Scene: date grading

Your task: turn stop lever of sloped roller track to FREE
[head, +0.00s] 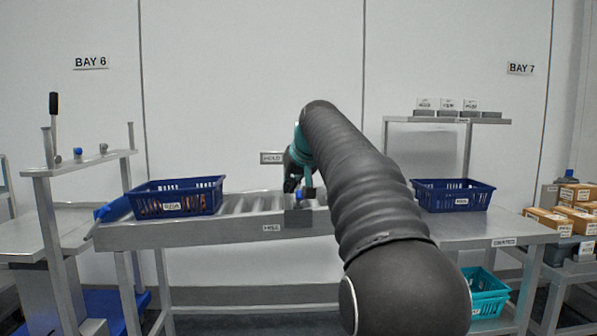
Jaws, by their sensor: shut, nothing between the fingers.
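The sloped roller track (250,204) runs across the middle, its bare rollers showing to the right of a blue basket (205,186) marked RIGA. A HOLD sign (271,157) is above the track and a plate that seems to read FREE (271,228) is on its front rail. My gripper (303,194) is shut and empty at the track's right part, in front of a small dark grey block (298,220) on the rail. A small blue part shows at the fingers; I cannot tell whether it is the stop lever's knob or whether the fingers touch it. My arm hides the track's right end.
Another blue basket (452,195) stands on the right table (490,229), below a shelf (440,120). Teal crates (485,290) are underneath. A rack with a black-handled lever (54,103) stands at left. Boxes (580,192) fill the far right.

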